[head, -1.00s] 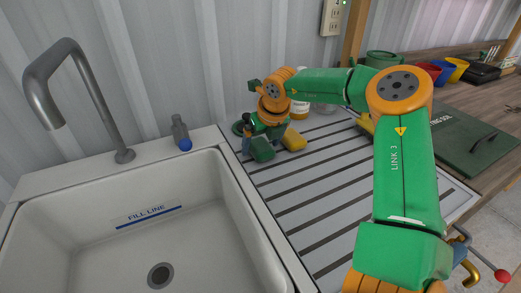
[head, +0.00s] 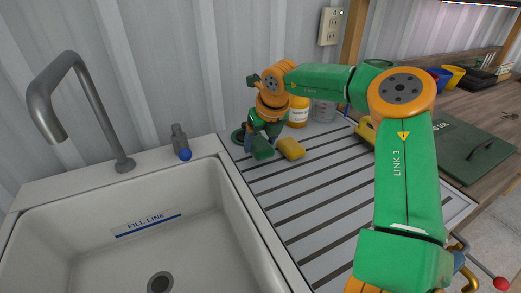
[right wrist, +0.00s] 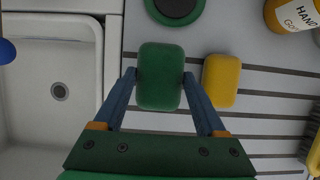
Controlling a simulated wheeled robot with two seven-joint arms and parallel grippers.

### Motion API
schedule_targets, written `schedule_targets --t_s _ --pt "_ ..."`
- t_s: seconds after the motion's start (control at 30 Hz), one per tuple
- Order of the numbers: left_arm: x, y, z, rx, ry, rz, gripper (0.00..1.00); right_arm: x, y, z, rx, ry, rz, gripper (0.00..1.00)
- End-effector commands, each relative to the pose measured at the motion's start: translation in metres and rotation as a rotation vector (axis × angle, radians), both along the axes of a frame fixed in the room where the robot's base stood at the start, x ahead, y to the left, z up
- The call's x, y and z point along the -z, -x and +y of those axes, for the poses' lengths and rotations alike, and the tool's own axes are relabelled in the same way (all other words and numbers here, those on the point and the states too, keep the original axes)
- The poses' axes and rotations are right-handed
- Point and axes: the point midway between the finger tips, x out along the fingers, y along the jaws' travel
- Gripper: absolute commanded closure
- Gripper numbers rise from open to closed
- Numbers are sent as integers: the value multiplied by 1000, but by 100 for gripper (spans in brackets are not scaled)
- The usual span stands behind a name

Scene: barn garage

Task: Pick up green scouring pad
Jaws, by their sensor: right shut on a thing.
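The green scouring pad (right wrist: 160,77) is between the two blue fingers of my right gripper (right wrist: 160,80) in the right wrist view, with a finger against each side. In the head view the green pad (head: 262,148) shows below my right gripper (head: 259,136) at the far left end of the drainboard. My right gripper is shut on the pad. Whether the pad touches the board I cannot tell. My left gripper is in none of the views.
A yellow sponge (right wrist: 222,81) lies just right of the pad on the grooved drainboard (head: 312,190). A round green item (right wrist: 175,8) and a hand cleaner bottle (right wrist: 291,14) are behind. The white sink (head: 100,235) is to the left.

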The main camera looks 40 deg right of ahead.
Motion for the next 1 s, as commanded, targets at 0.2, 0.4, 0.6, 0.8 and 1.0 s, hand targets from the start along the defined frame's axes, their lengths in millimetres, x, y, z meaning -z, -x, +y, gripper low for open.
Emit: schedule_targets --t_s 0.2,0.4,0.6,0.8,1.0 --pt "3 0 0 0 0 0 100 -60 38 -31 5 -2 -9 79" --pt "10 0 0 0 0 1 100 -82 81 -64 4 -2 -7 79" --pt "10 0 0 0 0 1 100 -96 104 -83 2 -1 -3 79" --pt "10 0 0 0 0 0 100 -98 111 -87 0 0 1 79" --pt "10 0 0 0 0 1 100 -98 110 -87 0 0 1 37"
